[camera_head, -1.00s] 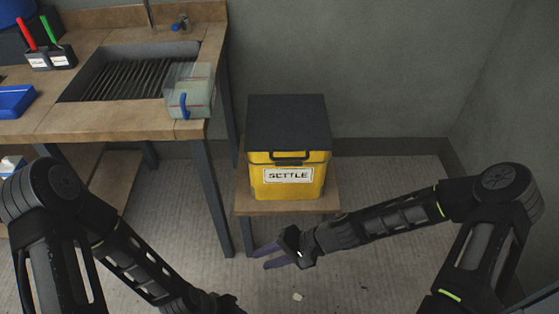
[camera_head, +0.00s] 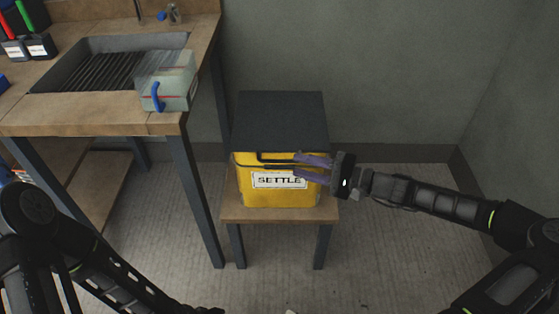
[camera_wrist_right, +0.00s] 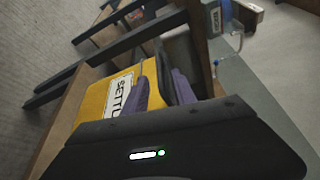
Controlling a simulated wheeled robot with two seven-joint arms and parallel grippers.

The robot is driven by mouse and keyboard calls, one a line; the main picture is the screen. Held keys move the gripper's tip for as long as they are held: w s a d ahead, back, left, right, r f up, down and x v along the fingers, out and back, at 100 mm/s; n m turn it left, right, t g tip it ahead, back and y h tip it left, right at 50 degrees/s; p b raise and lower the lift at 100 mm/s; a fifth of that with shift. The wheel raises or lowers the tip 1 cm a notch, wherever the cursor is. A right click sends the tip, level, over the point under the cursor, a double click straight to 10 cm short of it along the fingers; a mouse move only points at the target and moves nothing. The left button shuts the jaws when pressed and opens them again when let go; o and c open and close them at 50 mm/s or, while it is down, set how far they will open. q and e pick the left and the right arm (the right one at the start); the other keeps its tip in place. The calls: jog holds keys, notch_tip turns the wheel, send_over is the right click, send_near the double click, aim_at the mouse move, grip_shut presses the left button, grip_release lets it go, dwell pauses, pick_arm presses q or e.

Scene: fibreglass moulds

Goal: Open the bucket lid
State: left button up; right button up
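A yellow bucket (camera_head: 250,189) with a flat black lid (camera_head: 280,118) and a "SETTLE" label stands upright on a small wooden stand. The lid looks closed. A black handle (camera_head: 272,157) shows at the lid's front edge. My right gripper (camera_head: 295,165) is at the bucket's front right, its two purple fingers apart and pointing left, by the handle's right part. Contact with the handle cannot be told. The right wrist view shows both fingers (camera_wrist_right: 166,85) by the bucket (camera_wrist_right: 92,105). My left arm is at the lower left; its fingers are out of frame.
The stand (camera_head: 270,214) is low, with dark legs. To its left is a wooden bench (camera_head: 75,122) with a sink (camera_head: 100,65) and a clear container (camera_head: 165,82) with a blue handle. Walls stand behind and right; the floor at right is free.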

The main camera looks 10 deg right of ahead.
aim_at(280, 160)
jog(key=x, duration=0.6)
jog(key=shift+w+a, duration=0.25)
jog(key=shift+a, duration=0.1)
jog(key=shift+c, duration=0.4)
grip_shut()
jog(key=shift+f, duration=0.1)
dwell(0.6)
